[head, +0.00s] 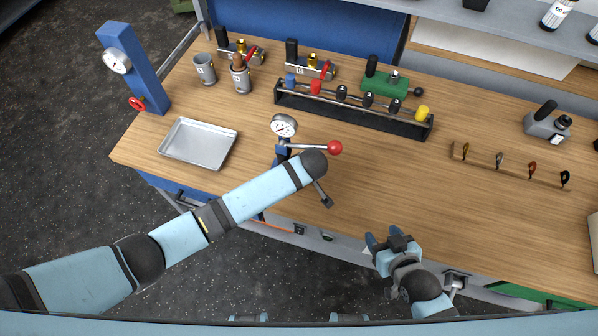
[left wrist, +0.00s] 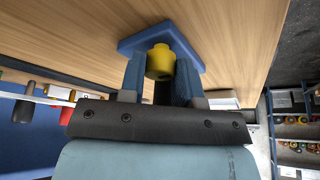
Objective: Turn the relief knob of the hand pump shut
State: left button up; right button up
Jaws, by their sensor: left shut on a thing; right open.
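The hand pump (head: 284,147) stands near the table's front edge, left of centre, in the head view. It has a white round gauge (head: 284,126) and a lever with a red ball (head: 334,148). In the left wrist view, a yellow knob (left wrist: 160,62) sits in front of a blue plate (left wrist: 190,40). My left gripper (left wrist: 159,78) is shut on this knob, one finger on each side. In the head view my left arm hides the gripper and the knob. My right gripper (head: 384,237) is open and empty at the table's front edge, right of the pump.
A metal tray (head: 198,144) lies left of the pump. A blue post with a gauge (head: 132,68) stands at the left edge. A black rack (head: 350,112) with coloured pieces stands behind the pump. The table right of the pump is clear up to a wooden strip (head: 510,166).

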pick_arm(q)
jog(key=o, duration=0.9)
jog(key=shift+a, duration=0.1)
jog(key=shift+s+r, duration=0.15)
jog(key=shift+r, duration=0.2)
jog(key=s+d, duration=0.1)
jog(key=s, duration=0.2)
jog(key=s+d+b, duration=0.1)
jog(key=s+d, duration=0.1)
jog(key=s, duration=0.1)
jog(key=s+d+b, duration=0.1)
jog(key=s+d, duration=0.1)
jog(key=s, duration=0.1)
jog(key=shift+s+d+r, duration=0.15)
jog(key=shift+s+d, duration=0.05)
jog(key=shift+s, duration=0.2)
jog(key=shift+s+d, duration=0.25)
jog(key=shift+s, duration=0.2)
